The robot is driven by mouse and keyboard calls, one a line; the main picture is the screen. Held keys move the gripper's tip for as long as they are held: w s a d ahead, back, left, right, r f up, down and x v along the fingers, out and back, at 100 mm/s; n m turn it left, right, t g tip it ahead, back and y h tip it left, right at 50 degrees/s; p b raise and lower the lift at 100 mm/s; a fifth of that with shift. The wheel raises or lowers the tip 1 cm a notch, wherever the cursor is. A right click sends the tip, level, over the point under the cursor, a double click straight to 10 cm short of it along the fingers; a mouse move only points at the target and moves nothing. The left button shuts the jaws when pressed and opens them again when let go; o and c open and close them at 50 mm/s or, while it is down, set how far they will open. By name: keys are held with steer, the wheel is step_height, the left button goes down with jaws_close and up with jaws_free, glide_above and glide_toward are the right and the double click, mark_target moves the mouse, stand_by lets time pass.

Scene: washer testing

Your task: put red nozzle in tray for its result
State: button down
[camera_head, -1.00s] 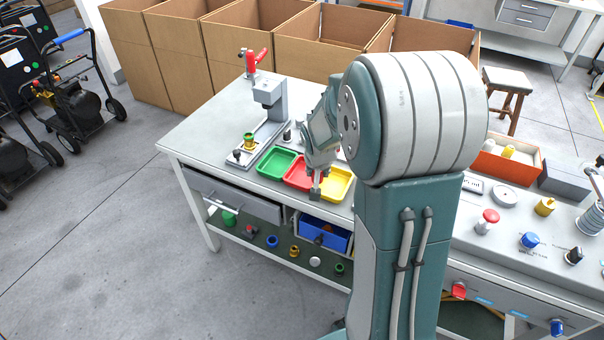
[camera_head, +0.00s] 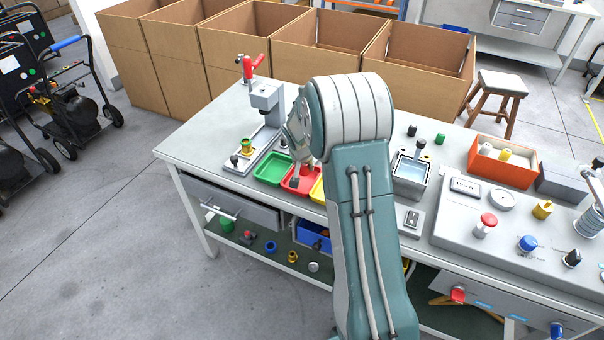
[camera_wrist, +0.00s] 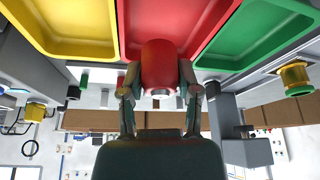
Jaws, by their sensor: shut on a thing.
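The red nozzle (camera_wrist: 160,62) is held between the two fingers of my gripper (camera_wrist: 160,90) in the wrist view. Behind it in that view lies the red tray (camera_wrist: 205,12), with the yellow tray (camera_wrist: 62,25) to the left and the green tray (camera_wrist: 262,32) to the right. In the head view my gripper (camera_head: 297,180) is over the red tray (camera_head: 288,187). The green tray (camera_head: 268,172) is beside it on the left, and the yellow tray (camera_head: 317,193) is partly hidden by my arm. The nozzle cannot be made out clearly in the head view. The height above the tray is hard to tell.
A press-like fixture (camera_head: 266,98) with a red handle stands behind the trays. A grey basin (camera_head: 411,172), an orange box (camera_head: 503,165) and a test panel (camera_head: 490,222) with knobs stand to the right. Cardboard boxes (camera_head: 235,45) line the far side.

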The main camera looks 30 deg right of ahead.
mark_target(302, 180)
steer(key=shift+w+f, duration=0.45)
steer(key=shift+f, duration=0.1)
steer(key=shift+w+f, duration=0.2)
steer(key=shift+f, duration=1.5)
steer(key=shift+f, duration=0.1)
steer(key=shift+c, duration=1.5)
jaws_free()
